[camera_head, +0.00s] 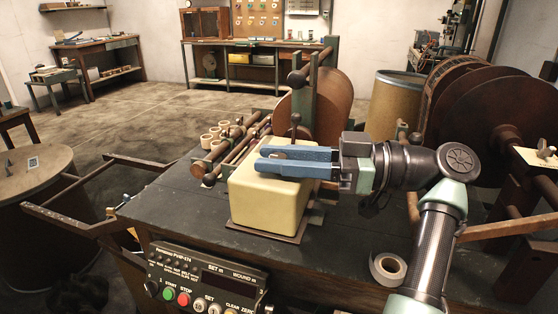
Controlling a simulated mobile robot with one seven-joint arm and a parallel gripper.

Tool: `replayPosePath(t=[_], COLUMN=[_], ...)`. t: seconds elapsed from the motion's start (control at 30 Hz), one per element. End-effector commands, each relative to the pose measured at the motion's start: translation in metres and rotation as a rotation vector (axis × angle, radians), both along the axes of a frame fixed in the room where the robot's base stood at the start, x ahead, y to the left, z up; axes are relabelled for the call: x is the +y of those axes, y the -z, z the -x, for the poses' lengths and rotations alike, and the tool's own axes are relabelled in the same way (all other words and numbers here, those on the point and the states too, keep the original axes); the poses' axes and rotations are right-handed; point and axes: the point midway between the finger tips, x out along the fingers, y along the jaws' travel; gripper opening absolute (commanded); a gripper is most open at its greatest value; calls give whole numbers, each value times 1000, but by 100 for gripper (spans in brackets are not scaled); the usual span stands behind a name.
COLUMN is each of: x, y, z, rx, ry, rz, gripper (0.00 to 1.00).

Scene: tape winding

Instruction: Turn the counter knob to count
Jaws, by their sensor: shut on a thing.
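My gripper (264,160) reaches in from the right, with its two blue fingers lying level over the top of a cream box (265,205). The fingers are shut on a small brown knob (280,155) at the box top, mostly hidden between them. A black counter panel (205,280) with SET M and WOUND M displays is at the bottom front. It carries a green START button, a red STOP button and a black knob (151,288) at its left end. The displays look dark.
A lever with a ball end (295,118) and a brown disc (335,105) stand just behind my gripper. A grey tape roll (388,269) lies on the dark bench, right of the box. Rollers (235,145) and pale cores lie behind the box. The bench's left part is clear.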

Motion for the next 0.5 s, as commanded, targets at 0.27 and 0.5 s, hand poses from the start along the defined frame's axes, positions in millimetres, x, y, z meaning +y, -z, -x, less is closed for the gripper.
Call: replayPosePath(t=[0.27, 0.5], x=[0, 0], y=[1, 1], z=[0, 0], rx=[1, 1], ry=[-4, -4], rz=[1, 1], gripper=[0, 57])
